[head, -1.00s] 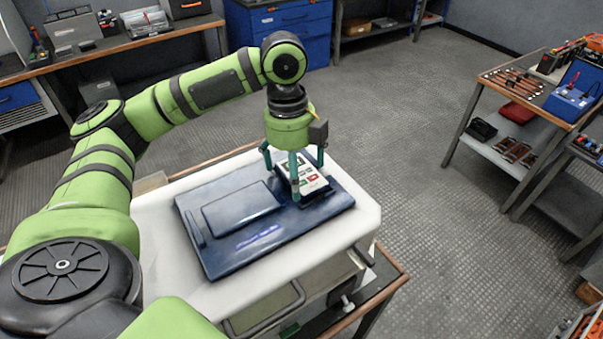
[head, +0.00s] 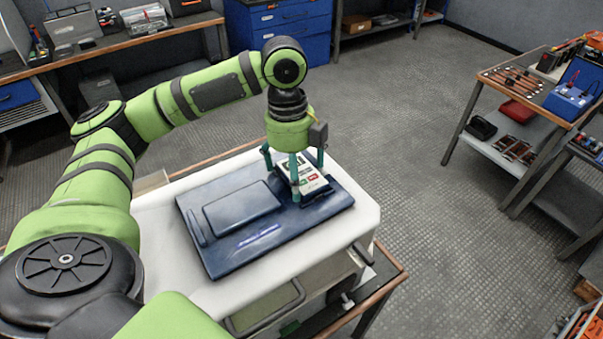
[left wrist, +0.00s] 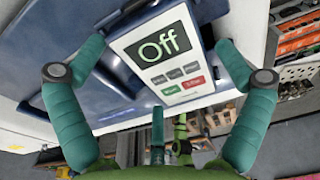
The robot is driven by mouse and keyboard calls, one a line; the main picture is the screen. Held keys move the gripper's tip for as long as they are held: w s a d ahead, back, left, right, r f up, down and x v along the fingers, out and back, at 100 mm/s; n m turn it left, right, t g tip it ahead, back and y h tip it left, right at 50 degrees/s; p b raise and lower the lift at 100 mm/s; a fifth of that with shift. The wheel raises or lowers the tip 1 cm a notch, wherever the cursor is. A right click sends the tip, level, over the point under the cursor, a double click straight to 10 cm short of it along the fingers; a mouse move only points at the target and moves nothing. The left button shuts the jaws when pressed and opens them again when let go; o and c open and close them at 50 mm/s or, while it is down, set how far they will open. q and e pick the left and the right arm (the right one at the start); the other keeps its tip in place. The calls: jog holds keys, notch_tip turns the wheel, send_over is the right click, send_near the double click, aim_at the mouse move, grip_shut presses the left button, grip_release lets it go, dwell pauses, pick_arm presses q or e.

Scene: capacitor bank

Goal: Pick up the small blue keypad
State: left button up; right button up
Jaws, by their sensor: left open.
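The small keypad (head: 312,183) has a white face with a dark display and small coloured buttons, and dark blue shows around its edge. It sits on the right part of a dark blue panel (head: 220,255). In the left wrist view the keypad (left wrist: 165,60) reads "Off" in green. My left gripper (head: 297,180) is above the panel with its fingers around the keypad. In the left wrist view the left gripper (left wrist: 158,50) is open, one finger on each side of the keypad, with gaps visible. My right gripper is not in view.
The blue panel lies on a white cabinet top (head: 155,235) with a handle at its front. A workbench (head: 535,95) with tools stands at the right, and another bench (head: 130,45) at the back left. Open floor (head: 420,230) lies between.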

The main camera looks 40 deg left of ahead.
pick_arm(q)
jog(key=shift+s, duration=0.15)
jog(key=c, duration=1)
jog(key=shift+c, duration=0.2)
jog(key=shift+f, duration=0.1)
